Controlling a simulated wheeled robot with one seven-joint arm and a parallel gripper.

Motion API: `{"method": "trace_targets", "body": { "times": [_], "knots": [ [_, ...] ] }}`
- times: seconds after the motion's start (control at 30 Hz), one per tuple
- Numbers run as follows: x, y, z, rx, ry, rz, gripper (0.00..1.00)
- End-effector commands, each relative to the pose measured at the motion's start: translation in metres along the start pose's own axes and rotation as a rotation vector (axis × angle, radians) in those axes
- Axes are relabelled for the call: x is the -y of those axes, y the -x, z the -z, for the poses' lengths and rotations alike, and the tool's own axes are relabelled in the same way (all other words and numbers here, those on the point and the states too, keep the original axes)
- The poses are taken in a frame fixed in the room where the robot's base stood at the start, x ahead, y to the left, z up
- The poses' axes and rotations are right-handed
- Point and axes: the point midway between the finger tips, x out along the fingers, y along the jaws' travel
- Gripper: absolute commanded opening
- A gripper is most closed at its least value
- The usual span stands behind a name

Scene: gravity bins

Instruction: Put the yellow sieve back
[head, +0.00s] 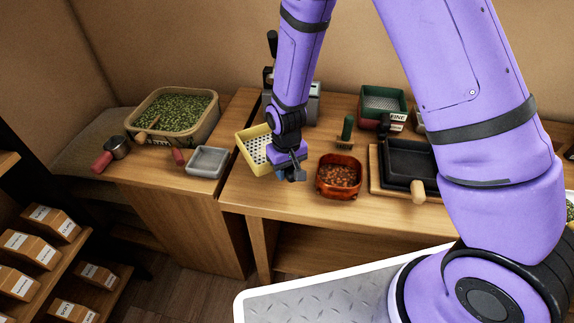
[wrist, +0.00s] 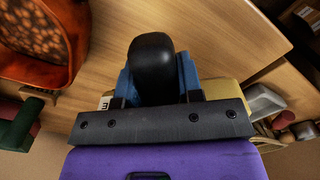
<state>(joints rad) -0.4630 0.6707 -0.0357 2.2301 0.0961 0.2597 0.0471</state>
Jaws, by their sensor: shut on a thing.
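The yellow sieve (head: 246,142), a shallow box with a perforated bottom, is at the left end of the right-hand table in the head view. My gripper (head: 291,173) is at its near right side, shut, with blue fingers. In the wrist view, my gripper (wrist: 158,85) is closed around a black rounded handle, with part of the yellow sieve (wrist: 226,88) behind it. The arm hides the sieve's right side, and I cannot tell if its bottom touches the table.
A green sieve box (head: 383,103) with a lettered label stands at the back. A reddish bowl (head: 338,178) of brown pieces, a green-handled brush (head: 346,132) and a black tray (head: 405,168) lie to the right. A grey tray (head: 207,162) and a green-filled tub (head: 211,118) are left.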

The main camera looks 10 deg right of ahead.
Motion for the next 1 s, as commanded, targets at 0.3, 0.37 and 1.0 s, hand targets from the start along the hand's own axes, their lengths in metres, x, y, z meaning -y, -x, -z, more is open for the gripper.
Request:
{"method": "trace_targets", "body": {
  "times": [0.3, 0.37, 1.0],
  "knots": [
    [0.0, -0.03, 0.001, 0.0, 0.0, 0.0, 0.0],
    [0.0, -0.035, 0.001, 0.0, 0.0, 0.0, 0.0],
    [0.0, -0.043, 0.001, -0.002, 0.0, 0.0, 0.0]
  ]
}}
